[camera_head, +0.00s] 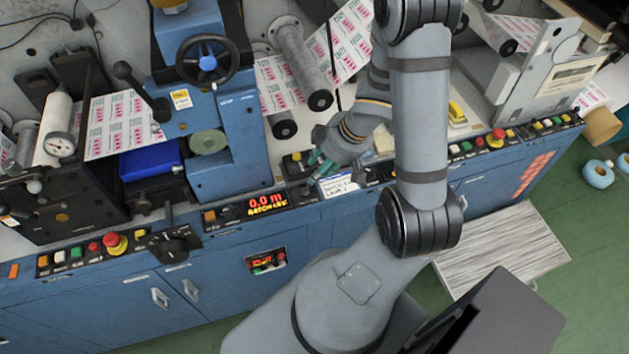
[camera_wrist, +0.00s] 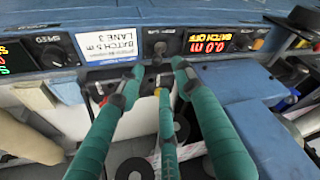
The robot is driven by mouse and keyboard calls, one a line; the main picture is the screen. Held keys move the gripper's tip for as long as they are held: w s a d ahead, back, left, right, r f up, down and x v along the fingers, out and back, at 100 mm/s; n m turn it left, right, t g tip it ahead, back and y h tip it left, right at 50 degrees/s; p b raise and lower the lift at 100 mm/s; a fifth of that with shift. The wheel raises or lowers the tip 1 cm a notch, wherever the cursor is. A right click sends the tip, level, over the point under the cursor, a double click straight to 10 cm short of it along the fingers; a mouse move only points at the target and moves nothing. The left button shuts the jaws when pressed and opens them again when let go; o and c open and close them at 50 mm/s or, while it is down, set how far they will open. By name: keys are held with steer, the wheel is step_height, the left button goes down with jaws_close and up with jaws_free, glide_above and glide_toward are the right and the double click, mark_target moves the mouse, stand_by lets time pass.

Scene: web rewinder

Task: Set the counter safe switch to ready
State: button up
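The counter display (camera_head: 266,203) reads "0.0 m" and "BATCH OFF"; in the wrist view the display (camera_wrist: 208,45) appears upside down. Beside it is a small dark knob (camera_wrist: 160,48), between the display and a white label (camera_wrist: 112,46) reading "BATCH 5 m LANE 3". I cannot read any switch lettering, so I cannot tell its setting or whether this is the safe switch. My gripper (camera_wrist: 158,68) has green fingers, spread apart with nothing held, pointing at the knob area. In the head view my gripper (camera_head: 316,164) is above the console by the label, partly hidden by my arm.
A dark box with a yellow button (camera_head: 296,157) sits behind the display. A blue handwheel unit (camera_head: 214,110) rises to the left. Push buttons and a red stop button (camera_head: 115,243) line the front ledge. Printed-web rollers (camera_head: 300,62) stand behind.

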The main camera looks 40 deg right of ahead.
mark_target(308, 185)
steer(key=x, duration=0.1)
steer(key=b+x, duration=0.1)
steer(key=x, duration=0.1)
steer(key=b+x, duration=0.1)
steer(key=shift+d+f, duration=0.25)
steer(key=shift+f, duration=0.25)
steer(key=shift+w+a+f, duration=0.15)
steer(key=shift+w+f, duration=0.15)
steer(key=shift+f, duration=0.3)
steer(key=shift+c, duration=1.4)
jaws_close()
